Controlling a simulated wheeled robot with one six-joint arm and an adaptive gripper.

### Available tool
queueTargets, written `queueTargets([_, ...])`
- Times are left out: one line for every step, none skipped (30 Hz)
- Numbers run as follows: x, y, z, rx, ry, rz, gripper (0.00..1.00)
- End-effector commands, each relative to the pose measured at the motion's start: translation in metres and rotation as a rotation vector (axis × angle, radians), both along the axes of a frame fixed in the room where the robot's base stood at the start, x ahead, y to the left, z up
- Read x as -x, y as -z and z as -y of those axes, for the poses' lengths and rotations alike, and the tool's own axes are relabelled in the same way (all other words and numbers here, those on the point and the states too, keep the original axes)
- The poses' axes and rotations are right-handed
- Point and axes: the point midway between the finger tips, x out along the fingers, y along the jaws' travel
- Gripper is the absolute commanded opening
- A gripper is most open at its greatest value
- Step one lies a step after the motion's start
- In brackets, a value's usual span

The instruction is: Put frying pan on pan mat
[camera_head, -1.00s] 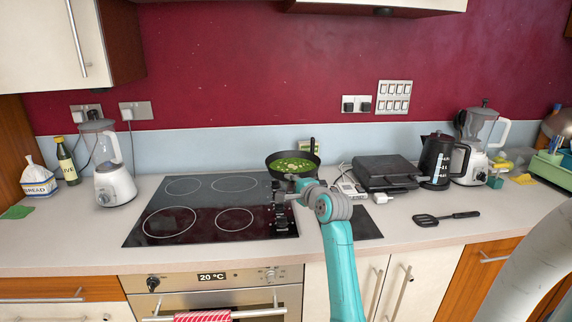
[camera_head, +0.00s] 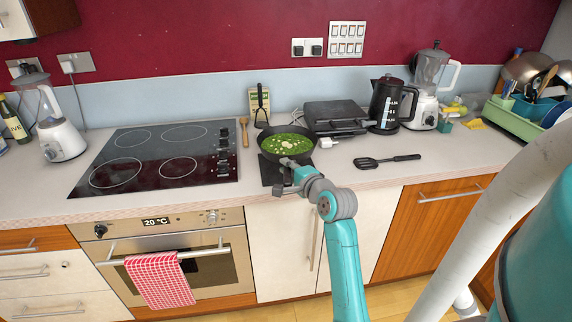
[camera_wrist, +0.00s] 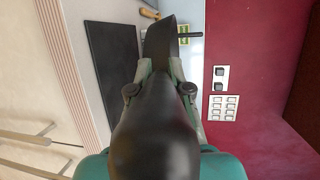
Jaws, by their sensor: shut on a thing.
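The black frying pan (camera_head: 276,150), with green food and pale pieces in it, is held level in the head view. It covers the rear of the dark pan mat (camera_head: 267,176), whose front left part shows. The mat also shows in the wrist view (camera_wrist: 112,62), to the left of the pan. My gripper (camera_head: 287,178) is shut on the pan's handle, in front of the pan. The black handle (camera_wrist: 155,135) fills the lower middle of the wrist view between the fingers. The gap between pan and mat cannot be judged.
The black hob (camera_head: 150,155) lies left of the mat. A wooden spoon (camera_head: 244,132) and an upright black utensil (camera_head: 261,105) are behind the pan. A black grill (camera_head: 335,117), kettle (camera_head: 386,105) and spatula (camera_head: 387,161) are to the right. Counter around the spatula is clear.

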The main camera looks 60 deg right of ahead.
Motion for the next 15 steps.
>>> queueTargets([0.0, -0.003, 0.0, 0.005, 0.0, 0.004, 0.0])
queueTargets([0.0, -0.003, 0.0, 0.005, 0.0, 0.004, 0.0])
queueTargets([0.0, -0.003, 0.0, 0.005, 0.0, 0.004, 0.0])
queueTargets([0.0, -0.003, 0.0, 0.005, 0.0, 0.004, 0.0])
queueTargets([0.0, -0.003, 0.0, 0.005, 0.0, 0.005, 0.0])
queueTargets([0.0, -0.002, 0.0, 0.005, 0.001, 0.007, 0.0])
queueTargets([0.0, -0.002, 0.0, 0.006, 0.001, 0.009, 0.0])
queueTargets([0.0, -0.001, 0.0, 0.006, 0.001, 0.008, 0.0])
queueTargets([0.0, 0.0, 0.0, 0.006, 0.001, 0.008, 0.0])
queueTargets([0.0, 0.002, 0.0, 0.006, 0.001, 0.008, 0.0])
queueTargets([0.0, 0.003, 0.0, 0.005, 0.001, 0.007, 0.0])
queueTargets([0.0, 0.006, 0.0, 0.005, 0.001, 0.007, 0.0])
queueTargets([0.0, 0.008, 0.0, 0.005, 0.001, 0.006, 0.0])
queueTargets([0.0, 0.01, 0.0, 0.005, 0.001, 0.006, 0.0])
queueTargets([0.0, 0.014, 0.0, 0.005, 0.001, 0.007, 0.0])
